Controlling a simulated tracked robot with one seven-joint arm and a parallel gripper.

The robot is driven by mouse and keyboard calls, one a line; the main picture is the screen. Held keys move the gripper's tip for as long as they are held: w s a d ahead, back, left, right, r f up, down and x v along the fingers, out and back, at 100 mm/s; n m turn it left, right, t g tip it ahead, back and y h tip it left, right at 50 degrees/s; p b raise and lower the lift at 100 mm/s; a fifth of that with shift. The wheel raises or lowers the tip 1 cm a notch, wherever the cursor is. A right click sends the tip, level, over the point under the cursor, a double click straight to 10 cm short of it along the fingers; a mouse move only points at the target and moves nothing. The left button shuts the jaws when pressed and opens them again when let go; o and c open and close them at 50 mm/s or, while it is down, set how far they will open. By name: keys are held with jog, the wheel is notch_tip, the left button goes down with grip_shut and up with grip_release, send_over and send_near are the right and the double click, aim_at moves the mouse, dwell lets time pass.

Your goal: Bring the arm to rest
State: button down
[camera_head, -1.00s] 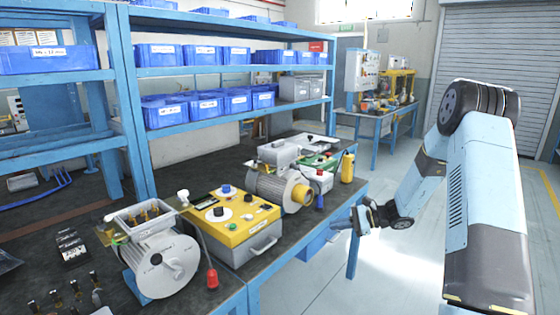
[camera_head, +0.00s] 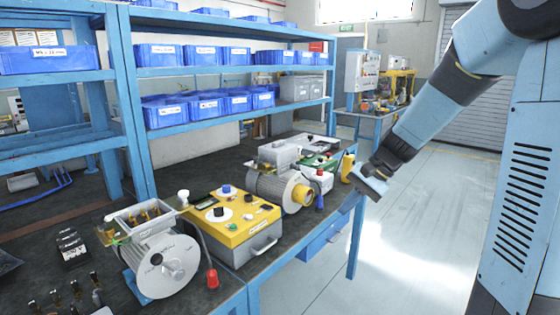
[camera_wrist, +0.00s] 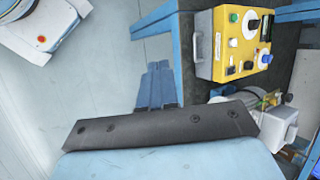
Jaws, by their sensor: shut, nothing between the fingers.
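My gripper (camera_head: 352,201) is at the end of my light blue arm, in front of the bench's right end. Its fingers are small and partly dark in the head view. In the wrist view my gripper's blue fingers (camera_wrist: 156,84) lie side by side, shut, with nothing between them. The arm comes down from the upper right of the head view, over the floor to the right of the bench.
The blue-framed bench (camera_head: 180,218) carries a yellow control box (camera_head: 232,226), a grey motor (camera_head: 165,262) with an open terminal box, and another motor (camera_head: 272,186). The yellow box also shows in the wrist view (camera_wrist: 229,67). The floor (camera_head: 420,230) right of the bench is clear.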

jog(key=s+d+r+n+t+h, duration=0.2)
jog(key=s+r, duration=0.3)
jog(key=s, duration=0.5)
jog(key=s+d+r+n+t+h, duration=0.3)
jog(key=s+d+r+n+h, duration=0.1)
jog(key=s, duration=0.6)
jog(key=shift+s+d+r+h, duration=0.15)
jog(key=shift+s+r+h, duration=0.2)
jog(key=shift+h, duration=0.05)
